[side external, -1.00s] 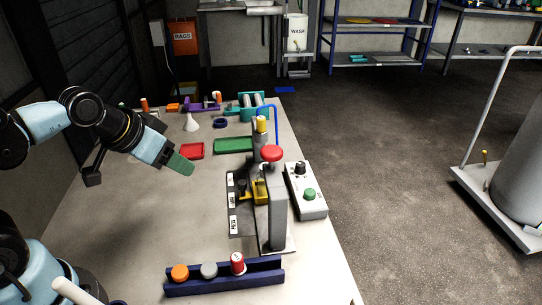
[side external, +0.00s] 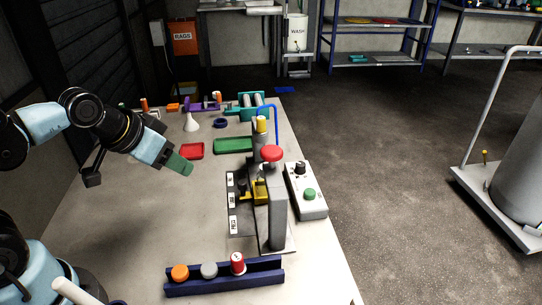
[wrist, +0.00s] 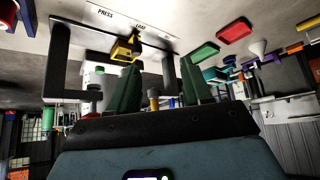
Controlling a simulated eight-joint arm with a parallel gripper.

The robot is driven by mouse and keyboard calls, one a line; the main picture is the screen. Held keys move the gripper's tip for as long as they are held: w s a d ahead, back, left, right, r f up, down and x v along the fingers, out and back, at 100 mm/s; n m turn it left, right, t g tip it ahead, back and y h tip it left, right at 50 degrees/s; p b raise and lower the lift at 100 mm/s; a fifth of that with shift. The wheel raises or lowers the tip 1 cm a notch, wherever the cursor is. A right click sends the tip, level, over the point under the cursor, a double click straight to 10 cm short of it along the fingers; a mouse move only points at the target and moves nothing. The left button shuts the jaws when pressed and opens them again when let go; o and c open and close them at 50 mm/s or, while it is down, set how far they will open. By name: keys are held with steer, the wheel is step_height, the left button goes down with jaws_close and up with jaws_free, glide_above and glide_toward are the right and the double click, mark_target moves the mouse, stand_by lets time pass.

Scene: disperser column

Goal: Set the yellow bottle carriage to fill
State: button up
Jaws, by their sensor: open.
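The yellow bottle carriage (side external: 261,191) sits low in the grey disperser column (side external: 277,215), partly hidden by its upright post. It also shows in the wrist view (wrist: 122,49), with a dark handle beside it. A plate with white labels (side external: 232,203) lies left of the carriage; PRESS and LOAD are readable in the wrist view. I cannot tell exactly which label the carriage lines up with. My gripper (side external: 181,165) is to the left of the column, above the bench and apart from the carriage. Its green fingers (wrist: 158,82) are open and empty in the wrist view.
A control box (side external: 306,191) with a green button stands right of the column. A blue rack (side external: 224,276) with caps and a red can is in front. Red (side external: 192,151) and green (side external: 233,145) trays lie behind. The bench left of the labels is clear.

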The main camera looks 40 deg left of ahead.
steer(key=m+g, duration=0.7)
steer(key=m, duration=0.2)
glide_above(242, 181)
step_height(242, 181, down, 12)
steer(key=shift+s, duration=0.1)
steer(key=shift+c, duration=0.5)
jaws_close()
